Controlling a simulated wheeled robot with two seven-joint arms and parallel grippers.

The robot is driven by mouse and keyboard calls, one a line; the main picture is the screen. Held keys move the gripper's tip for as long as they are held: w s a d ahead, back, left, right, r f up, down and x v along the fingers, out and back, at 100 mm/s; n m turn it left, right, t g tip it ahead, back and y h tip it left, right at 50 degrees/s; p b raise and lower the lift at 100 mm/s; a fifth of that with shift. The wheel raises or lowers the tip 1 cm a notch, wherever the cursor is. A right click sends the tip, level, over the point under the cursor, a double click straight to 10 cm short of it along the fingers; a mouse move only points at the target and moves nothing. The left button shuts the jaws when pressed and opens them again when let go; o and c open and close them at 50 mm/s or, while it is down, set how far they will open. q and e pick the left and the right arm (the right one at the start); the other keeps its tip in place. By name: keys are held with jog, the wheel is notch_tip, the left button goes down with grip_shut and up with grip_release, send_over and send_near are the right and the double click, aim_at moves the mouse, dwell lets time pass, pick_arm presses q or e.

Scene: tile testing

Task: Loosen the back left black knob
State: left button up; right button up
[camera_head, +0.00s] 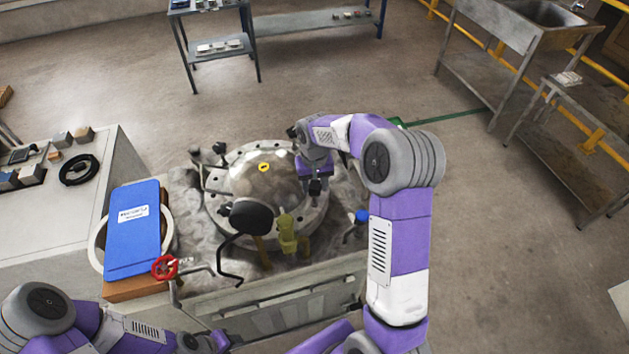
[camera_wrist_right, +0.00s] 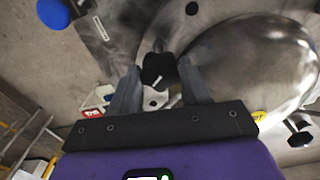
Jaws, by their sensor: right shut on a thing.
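A round metal dome lid (camera_head: 265,185) with a bolted flange sits on the test machine in the head view. Black knobs stand around its rim, one at the back left (camera_head: 220,149). My right gripper (camera_head: 315,187) is at the right side of the flange, away from that back left knob. In the right wrist view, its fingers (camera_wrist_right: 161,85) are shut on a black knob (camera_wrist_right: 158,69) beside the dome. Another black knob (camera_wrist_right: 298,133) shows at the right of that view.
A blue cap (camera_head: 361,216) is right of the flange. A yellow-green fitting (camera_head: 287,234), a black disc (camera_head: 251,217) and bent handles are in front.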

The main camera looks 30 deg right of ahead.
jog(key=shift+n, duration=0.7)
jog(key=o, duration=1.1)
jog(key=shift+c, duration=0.2)
notch_tip(320, 180, up, 8)
jog(key=shift+f+p, duration=0.2)
jog(key=shift+p, duration=0.85)
